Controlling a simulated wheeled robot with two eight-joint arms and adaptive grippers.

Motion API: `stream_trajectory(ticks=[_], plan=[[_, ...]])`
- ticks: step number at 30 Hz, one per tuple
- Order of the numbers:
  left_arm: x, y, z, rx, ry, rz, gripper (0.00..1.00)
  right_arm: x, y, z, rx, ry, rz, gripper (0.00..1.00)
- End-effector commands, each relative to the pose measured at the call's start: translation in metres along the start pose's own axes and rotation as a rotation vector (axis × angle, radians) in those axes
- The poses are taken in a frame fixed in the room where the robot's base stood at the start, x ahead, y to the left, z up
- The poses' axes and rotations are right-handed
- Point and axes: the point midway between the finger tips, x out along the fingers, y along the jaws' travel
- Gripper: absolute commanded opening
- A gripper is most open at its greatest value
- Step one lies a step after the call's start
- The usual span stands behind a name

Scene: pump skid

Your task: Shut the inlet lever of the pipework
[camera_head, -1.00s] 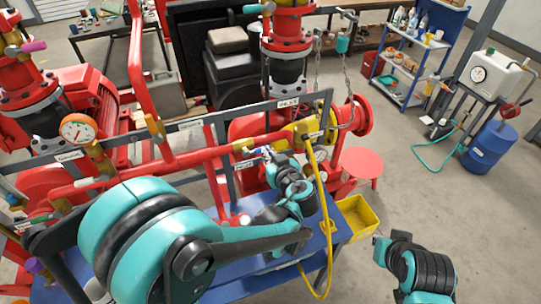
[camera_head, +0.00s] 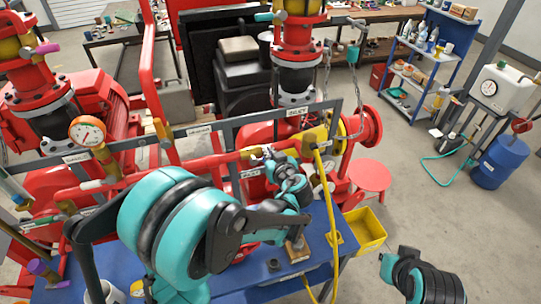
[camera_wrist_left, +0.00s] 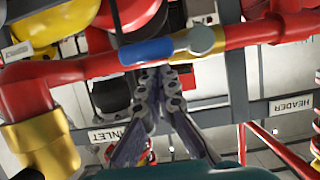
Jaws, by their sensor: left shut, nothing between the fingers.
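The inlet lever has a blue handle (camera_wrist_left: 147,52), clear in the left wrist view. It lies roughly along the red pipe, beside a brass fitting with a round grey cap (camera_wrist_left: 201,39). My left gripper (camera_wrist_left: 161,75) is shut and empty, its fingertips right by the handle's lower edge; I cannot tell whether they touch it. In the head view the left gripper (camera_head: 263,154) is at the red pipe beside a brass fitting (camera_head: 250,154), and largely covers the lever there. An "INLET" label (camera_wrist_left: 110,134) shows upside down.
A grey frame bar (camera_head: 240,123) runs behind the pipe. A yellow hose (camera_head: 326,205) hangs just right of my left wrist. A pressure gauge (camera_head: 87,131) stands at left. A yellow bin (camera_head: 362,232) and red stool (camera_head: 370,178) are at right, with open floor beyond.

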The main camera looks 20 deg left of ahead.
Motion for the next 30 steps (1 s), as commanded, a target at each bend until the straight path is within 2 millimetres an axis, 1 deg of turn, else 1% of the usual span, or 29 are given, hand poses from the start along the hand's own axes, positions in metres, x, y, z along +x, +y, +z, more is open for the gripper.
stream_trajectory(ticks=[3,9,15,22,30], plan=[[0.008,0.001,0.003,0.000,0.000,0.000,0.00,0.003,0.000,0.002,0.000,0.000,0.000,0.00],[0.011,0.008,0.016,0.000,0.000,0.001,0.00,0.009,0.000,0.007,0.000,0.000,0.000,0.00],[0.016,0.011,0.029,0.000,0.000,0.001,0.00,0.016,0.000,0.012,0.000,0.000,0.000,0.00],[0.021,0.011,0.044,0.000,0.000,0.000,0.00,0.024,0.000,0.017,0.000,0.000,0.000,0.00],[0.028,0.004,0.062,0.000,0.000,-0.001,0.00,0.041,0.000,0.029,0.000,0.000,0.000,0.00]])
